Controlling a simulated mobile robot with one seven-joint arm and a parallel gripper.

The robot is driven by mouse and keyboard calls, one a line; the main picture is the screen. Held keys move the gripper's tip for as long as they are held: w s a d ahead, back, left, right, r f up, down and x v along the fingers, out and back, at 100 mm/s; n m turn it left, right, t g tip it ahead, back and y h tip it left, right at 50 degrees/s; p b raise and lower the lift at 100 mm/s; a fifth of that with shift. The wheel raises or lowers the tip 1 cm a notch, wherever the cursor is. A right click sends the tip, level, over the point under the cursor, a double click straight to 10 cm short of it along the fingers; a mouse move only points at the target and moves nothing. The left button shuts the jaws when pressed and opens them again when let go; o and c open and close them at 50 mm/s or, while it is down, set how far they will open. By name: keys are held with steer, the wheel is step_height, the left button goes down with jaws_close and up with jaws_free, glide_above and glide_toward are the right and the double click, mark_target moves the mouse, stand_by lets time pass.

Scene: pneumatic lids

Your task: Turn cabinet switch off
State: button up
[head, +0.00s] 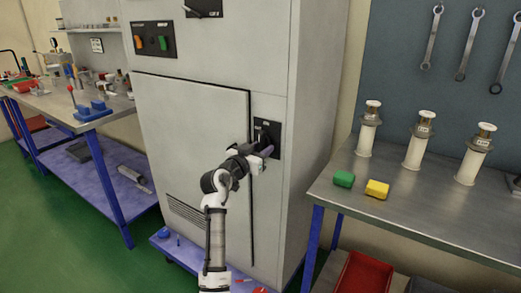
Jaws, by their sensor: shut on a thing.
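The tall grey cabinet (190,115) stands in the middle of the head view. A small black switch panel (277,132) is on its front, right of the large door. My gripper (267,150) is at this panel, shut on the switch's handle. The gripper and wrist cover most of the handle, so its exact angle is hard to tell. A small marking shows at the top of the panel but is too small to read surely.
Higher on the cabinet is a black plate with an orange button (140,41) and a green button (163,43). At right, a metal bench (415,205) holds several white cylinders, a green block (343,179) and a yellow block (377,189). A blue-legged workbench (60,105) stands at left.

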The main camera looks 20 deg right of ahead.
steer(key=shift+n, duration=0.3)
steer(key=n+p, duration=0.1)
steer(key=n, duration=0.1)
steer(key=n+p, duration=0.1)
steer(key=n, duration=0.2)
steer(key=shift+s+d+r+n+p, duration=0.25)
steer(key=shift+s+n+p, duration=0.05)
steer(key=shift+p, duration=0.1)
steer(key=n+p, duration=0.2)
steer(key=n, duration=0.1)
steer(key=n+p, duration=0.1)
steer(key=shift+s+d+r, duration=0.15)
steer(key=shift+s+r, duration=0.05)
steer(key=shift+r, duration=0.05)
steer(key=n+p, duration=0.2)
steer(key=n, duration=0.1)
steer(key=n+p, duration=0.1)
steer(key=shift+s+d+r+n, duration=0.1)
steer(key=shift+r+n, duration=0.15)
steer(key=shift+n, duration=0.15)
steer(key=shift+r+n+p, duration=0.1)
steer(key=shift+n+p, duration=1.15)
steer(key=shift+n, duration=0.15)
steer(key=o, duration=0.6)
